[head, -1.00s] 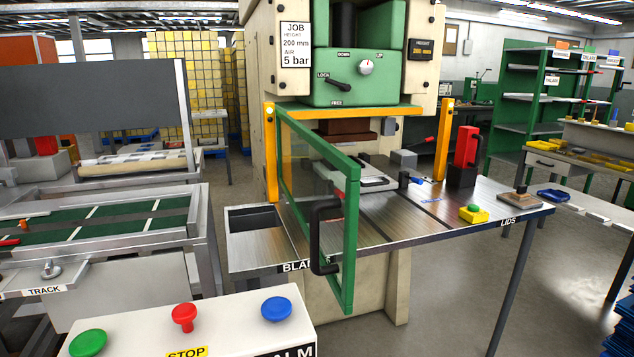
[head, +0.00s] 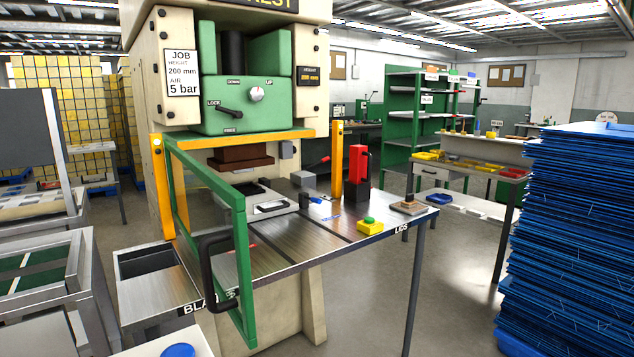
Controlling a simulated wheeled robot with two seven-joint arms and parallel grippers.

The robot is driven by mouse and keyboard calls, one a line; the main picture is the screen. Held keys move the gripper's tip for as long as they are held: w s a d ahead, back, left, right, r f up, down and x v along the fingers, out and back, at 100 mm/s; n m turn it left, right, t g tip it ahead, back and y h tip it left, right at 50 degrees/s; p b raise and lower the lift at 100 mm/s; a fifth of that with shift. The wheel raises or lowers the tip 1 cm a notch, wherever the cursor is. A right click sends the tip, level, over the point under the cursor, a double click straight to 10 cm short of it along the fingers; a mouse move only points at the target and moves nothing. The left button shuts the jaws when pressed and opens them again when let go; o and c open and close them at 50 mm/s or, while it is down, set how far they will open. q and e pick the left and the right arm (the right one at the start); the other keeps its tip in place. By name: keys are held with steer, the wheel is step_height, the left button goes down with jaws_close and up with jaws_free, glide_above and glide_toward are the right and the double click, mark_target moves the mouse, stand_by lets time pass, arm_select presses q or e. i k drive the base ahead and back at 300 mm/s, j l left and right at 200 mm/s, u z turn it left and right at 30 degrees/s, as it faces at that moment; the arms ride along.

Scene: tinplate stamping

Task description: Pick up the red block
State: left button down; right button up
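A red block (head: 357,166) stands upright in a black holder (head: 356,194) on the metal press table, right of the yellow post. It has a dark loop or handle on its right side. Neither of my grippers shows in the head view.
An open green guard door (head: 243,265) juts forward at the left. A tall stack of blue sheets (head: 565,235) stands right. Floor between is clear.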

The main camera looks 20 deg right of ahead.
mark_target(359, 153)
steer(key=i+l+u, duration=0.1)
steer(key=l, duration=0.25)
steer(key=i+l+u, duration=0.1)
steer(key=l, duration=0.3)
steer(key=i+l+u, duration=0.1)
steer(key=l, duration=0.3)
steer(key=i+l, duration=0.1)
steer(key=l, duration=0.3)
steer(key=u, duration=0.05)
